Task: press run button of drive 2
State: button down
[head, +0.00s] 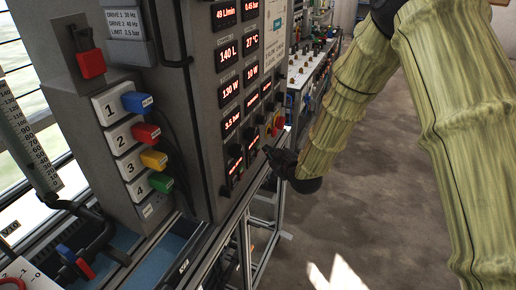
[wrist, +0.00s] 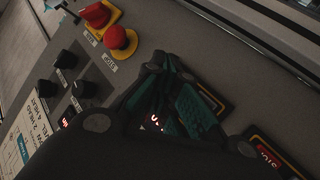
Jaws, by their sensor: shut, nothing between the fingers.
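Two small drive units with red displays sit low on the grey panel in the head view: one nearer (head: 235,167), one farther (head: 253,145). I cannot read which is drive 2. In the wrist view, one yellow-edged unit (wrist: 212,92) is partly behind my fingers and another (wrist: 270,155) shows at lower right. My gripper (head: 268,152) is shut and empty, at the panel beside the farther unit. In the wrist view its dark and green fingers (wrist: 168,100) cover part of the panel. The run buttons are hidden or too small to tell, as is any contact.
Numbered plugs (head: 138,102), a red handle (head: 91,64) and black cables are at left. The floor (head: 370,220) at right is clear.

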jog(key=d, duration=0.1)
jog(key=s+d, duration=0.1)
jog(key=d, duration=0.2)
jog(key=shift+s+d, duration=0.25)
jog(key=shift+d, duration=0.15)
dwell(0.4)
dwell(0.4)
jog(key=s+d+f+m+g+h, duration=0.25)
jog(key=s+d+f, duration=0.35)
jog(key=s+f, duration=0.55)
jog(key=s+d+f+m+g+h, duration=0.25)
jog(key=s+d+f+m, duration=0.2)
jog(key=s+f, duration=0.7)
jog(key=s+d+f+m+g+h, duration=0.1)
jog(key=s+d+f+g, duration=0.3)
jog(key=s, duration=0.9)
jog(key=s+d+f+m+g+h, duration=0.1)
jog(key=s+d+f+m+g, duration=0.2)
jog(key=s, duration=1.1)
jog(key=d+f, duration=0.3)
jog(key=f, duration=0.2)
jog(key=shift+s+m+g+b, duration=0.25)
jog(key=shift+m+g+b, duration=0.05)
jog(key=shift+g+b, duration=0.1)
